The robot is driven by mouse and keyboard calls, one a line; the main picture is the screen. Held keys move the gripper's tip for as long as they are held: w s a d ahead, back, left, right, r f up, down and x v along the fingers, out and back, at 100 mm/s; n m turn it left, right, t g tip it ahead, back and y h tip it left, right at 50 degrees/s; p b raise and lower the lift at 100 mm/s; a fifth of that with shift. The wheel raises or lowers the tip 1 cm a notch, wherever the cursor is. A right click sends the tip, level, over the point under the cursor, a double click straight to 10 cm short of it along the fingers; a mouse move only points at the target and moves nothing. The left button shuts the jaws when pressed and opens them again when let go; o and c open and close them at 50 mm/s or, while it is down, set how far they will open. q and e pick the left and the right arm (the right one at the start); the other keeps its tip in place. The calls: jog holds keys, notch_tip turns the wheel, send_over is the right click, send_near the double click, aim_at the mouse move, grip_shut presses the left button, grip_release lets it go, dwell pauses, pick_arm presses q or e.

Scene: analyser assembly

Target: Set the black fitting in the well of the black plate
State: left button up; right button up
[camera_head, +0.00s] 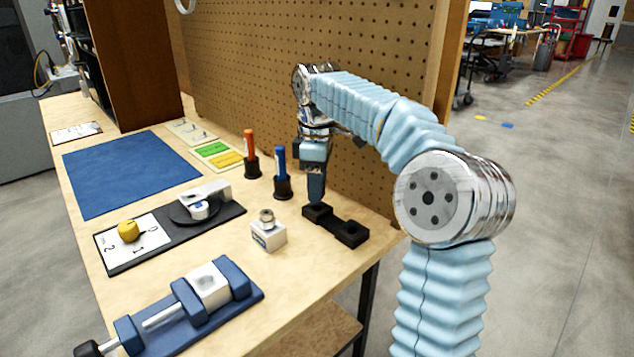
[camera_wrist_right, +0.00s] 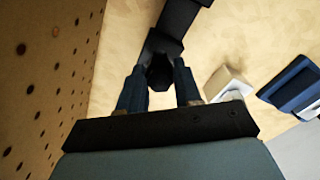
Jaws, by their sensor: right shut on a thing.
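The black plate (camera_head: 335,226) lies on the wooden table near its right edge, with a raised block at each end. My right gripper (camera_head: 316,198) points down over the plate's far-left block. In the right wrist view, my right gripper (camera_wrist_right: 160,88) is shut on the small dark fitting (camera_wrist_right: 160,75), held between its two blue fingers. The plate (camera_wrist_right: 166,45) runs away just beyond the fitting. I cannot tell whether the fitting touches the plate or sits in a well. In the head view the fingers hide the fitting. My left gripper is not in view.
A pegboard (camera_head: 300,60) stands close behind the gripper. Blue (camera_head: 281,170) and orange (camera_head: 250,150) markers stand in black holders to the left. A white block with a metal knob (camera_head: 268,235) and a blue vise (camera_head: 190,305) are nearer. The blue mat (camera_head: 130,170) is clear.

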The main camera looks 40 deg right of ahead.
jog(key=shift+f, duration=1.4)
dwell(2.5)
jog(key=o, duration=1.1)
jog(key=shift+o, duration=0.4)
jog(key=o, duration=0.5)
jog(key=shift+r, duration=0.1)
jog(key=shift+r, duration=3.4)
